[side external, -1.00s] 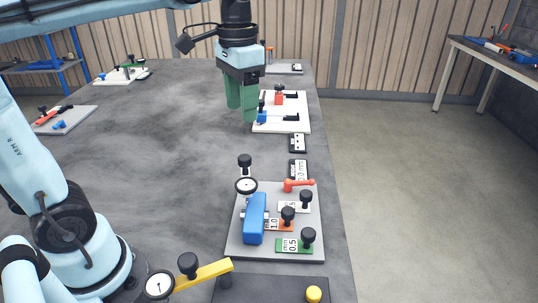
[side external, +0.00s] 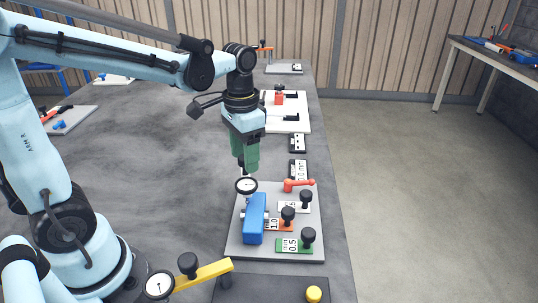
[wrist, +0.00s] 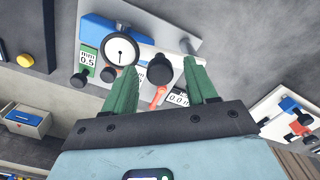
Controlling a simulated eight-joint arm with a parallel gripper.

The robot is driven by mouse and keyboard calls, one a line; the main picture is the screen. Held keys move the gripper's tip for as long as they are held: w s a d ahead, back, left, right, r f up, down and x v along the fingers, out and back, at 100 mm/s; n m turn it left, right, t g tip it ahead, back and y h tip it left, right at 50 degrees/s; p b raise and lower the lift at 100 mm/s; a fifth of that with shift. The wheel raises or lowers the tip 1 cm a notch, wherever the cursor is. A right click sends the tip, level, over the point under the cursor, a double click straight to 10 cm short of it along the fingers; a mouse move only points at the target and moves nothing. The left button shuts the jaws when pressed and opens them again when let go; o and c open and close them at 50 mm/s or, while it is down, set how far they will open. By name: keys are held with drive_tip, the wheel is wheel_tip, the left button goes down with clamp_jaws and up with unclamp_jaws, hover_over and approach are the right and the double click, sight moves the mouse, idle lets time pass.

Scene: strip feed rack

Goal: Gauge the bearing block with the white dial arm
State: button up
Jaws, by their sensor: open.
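The blue bearing block (side external: 255,218) stands on a grey plate (side external: 235,245) in the side view. A round white dial (side external: 246,185) is at the plate's far-left corner; it also shows in the wrist view (wrist: 120,50). A black knob (wrist: 159,70) beside it lies between my fingers in the wrist view, with space on both sides. I take dial and knob as the white dial arm; its bar is mostly hidden. My gripper (side external: 246,167) is open, fingers pointing down, just behind the dial. In the side view its fingers mostly hide the knob.
A red lever (side external: 298,184) and several black-knobbed gauge tabs, including a green one (side external: 294,246), sit on the plate's right. A yellow dial arm (side external: 205,275) is at the front. A white plate (side external: 300,122) lies farther back.

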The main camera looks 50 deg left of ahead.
drive_tip(key=shift+f, duration=0.15)
clamp_jaws()
idle(0.4)
drive_tip(key=shift+w, duration=0.1)
drive_tip(key=shift+w+d+n, duration=0.2)
drive_tip(key=shift+w+n, duration=0.1)
drive_tip(key=shift+n, duration=0.8)
unclamp_jaws()
